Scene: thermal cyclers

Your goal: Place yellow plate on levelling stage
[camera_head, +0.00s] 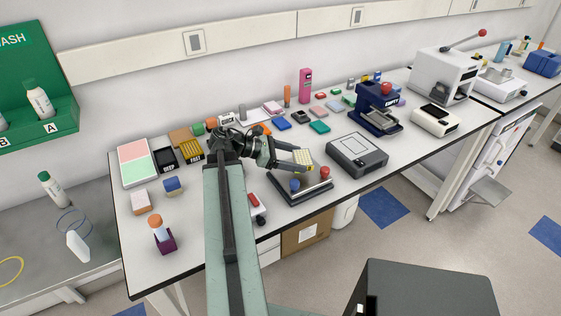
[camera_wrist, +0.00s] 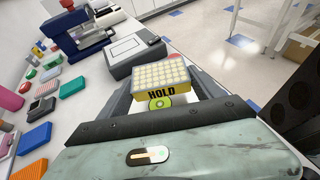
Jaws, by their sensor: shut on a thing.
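The yellow plate (camera_head: 303,158) has a pale top with a grid of wells. In the wrist view the yellow plate (camera_wrist: 161,74) shows a front side marked HOLD. My gripper (camera_head: 294,158) is shut on it, with a finger along each side. The levelling stage (camera_head: 302,194) is a dark low frame at the table's front edge, with a blue knob and a red knob. In the head view the plate appears just above and behind the stage; the gap is hard to judge. A round green bubble level (camera_wrist: 161,103) shows between my fingers in the wrist view.
A grey flat device (camera_head: 357,155) stands right of the stage. Behind are a blue press-like machine (camera_head: 377,108) and several small coloured blocks. The table's front edge is close to the stage.

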